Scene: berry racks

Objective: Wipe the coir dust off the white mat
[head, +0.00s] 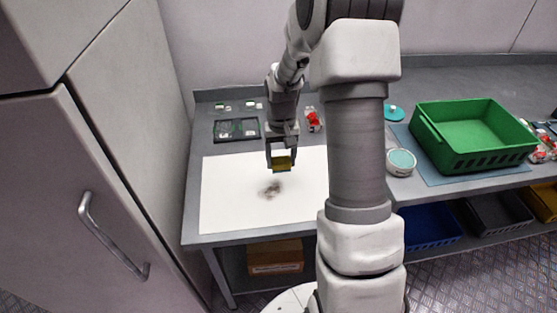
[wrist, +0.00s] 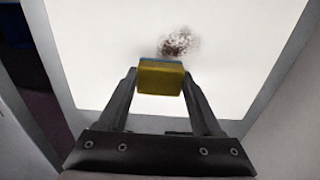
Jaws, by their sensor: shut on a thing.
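The white mat (head: 222,205) lies on the grey bench and fills much of the wrist view (wrist: 100,60). A dark brown patch of coir dust (head: 272,189) is near the mat's middle, and it shows in the wrist view (wrist: 178,42) just beyond the sponge. My gripper (head: 281,158) is shut on a yellow sponge (head: 282,164) with a blue layer on its far side. In the wrist view the sponge (wrist: 160,78) sits between the two fingertips (wrist: 160,84). The sponge appears above the mat near the dust; the exact height I cannot tell. My arm hides the mat's right part.
A dark tray (head: 236,130) and small items lie behind the mat. Red-and-white things (head: 313,120) are at the back. A round tub (head: 400,162) and a green crate (head: 470,132) on a blue mat (head: 428,172) stand to the right. A tall cabinet (head: 100,190) borders the left.

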